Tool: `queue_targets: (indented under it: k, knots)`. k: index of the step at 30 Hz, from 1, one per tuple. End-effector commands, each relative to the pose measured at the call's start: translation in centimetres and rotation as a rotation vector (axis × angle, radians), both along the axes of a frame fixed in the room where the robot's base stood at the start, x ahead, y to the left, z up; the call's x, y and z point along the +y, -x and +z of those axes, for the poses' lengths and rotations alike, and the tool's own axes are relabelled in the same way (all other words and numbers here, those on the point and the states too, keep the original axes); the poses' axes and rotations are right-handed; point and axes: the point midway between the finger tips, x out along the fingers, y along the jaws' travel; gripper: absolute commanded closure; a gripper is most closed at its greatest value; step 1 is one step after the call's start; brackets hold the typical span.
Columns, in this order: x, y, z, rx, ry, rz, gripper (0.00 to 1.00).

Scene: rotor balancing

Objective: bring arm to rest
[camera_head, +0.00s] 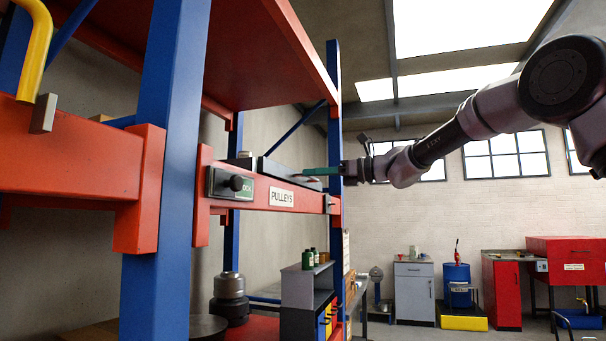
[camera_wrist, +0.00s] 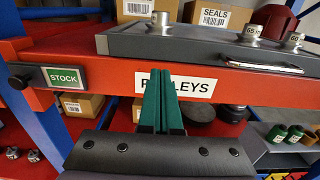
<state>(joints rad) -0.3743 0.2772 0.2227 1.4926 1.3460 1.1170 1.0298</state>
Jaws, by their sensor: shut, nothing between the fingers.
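My gripper (camera_head: 318,172) is at the end of my arm, which reaches in from the right in the head view. Its green fingers are together and empty, in front of the red shelf beam. In the wrist view the closed fingers (camera_wrist: 161,75) overlap the middle of the PULLEYS label (camera_wrist: 201,86). I cannot tell whether they touch the beam. The label (camera_head: 282,197) also shows in the head view.
A grey tray (camera_wrist: 130,44) with metal weights (camera_wrist: 253,32) lies on the shelf above the beam. A STOCK sign (camera_wrist: 62,77) is at the beam's left. A blue upright (camera_head: 335,120) stands close by my gripper. A grey cabinet (camera_head: 414,290) stands on the floor beyond.

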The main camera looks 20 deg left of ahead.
Motion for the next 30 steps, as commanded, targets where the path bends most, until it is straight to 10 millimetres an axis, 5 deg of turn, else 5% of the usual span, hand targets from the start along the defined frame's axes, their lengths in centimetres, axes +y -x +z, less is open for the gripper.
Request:
queue_targets:
  k: [9,22,26,30]
  knots:
    - [-5.5,0.1,0.0,0.001,0.001,-0.002,1.00]
    - [-7.4,0.9,-0.6,-0.060,0.052,-0.015,1.00]
    - [-11.4,3.1,-2.8,-0.261,0.222,-0.049,1.00]
    - [-18.7,6.6,-7.1,-0.568,0.506,-0.064,1.00]
